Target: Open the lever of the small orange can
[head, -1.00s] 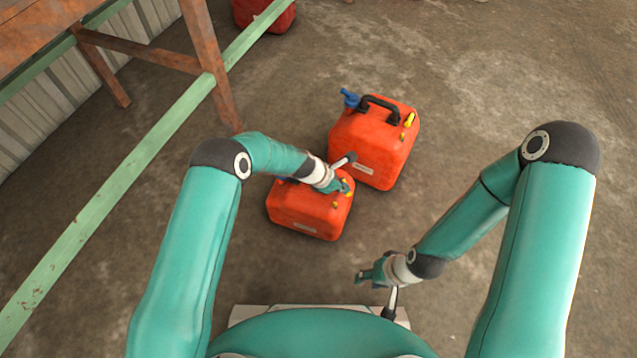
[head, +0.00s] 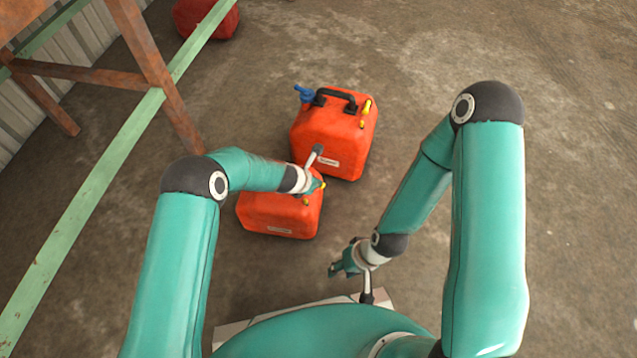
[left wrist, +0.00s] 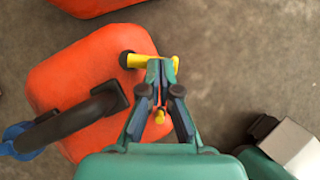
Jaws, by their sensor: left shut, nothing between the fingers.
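The small orange can (head: 280,214) stands on the floor, its top partly hidden by my left arm. In the left wrist view the same can (left wrist: 70,75) shows a black arched handle (left wrist: 75,120), a blue cap (left wrist: 22,138) and a yellow lever (left wrist: 138,61) with a black end. My left gripper (head: 317,184) is over the can's right side. In the left wrist view its fingertips (left wrist: 161,68) are shut and empty, right at the lever's right part; contact is unclear. My right gripper (head: 340,268) hangs low near my base, away from the cans; its finger gap is too small to judge.
A larger orange can (head: 312,137) stands just behind the small one, with a blue cap, black handle and yellow lever. A red can (head: 207,18) is at the far left. A rusty frame with a green rail (head: 95,165) runs along the left. Floor to the right is clear.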

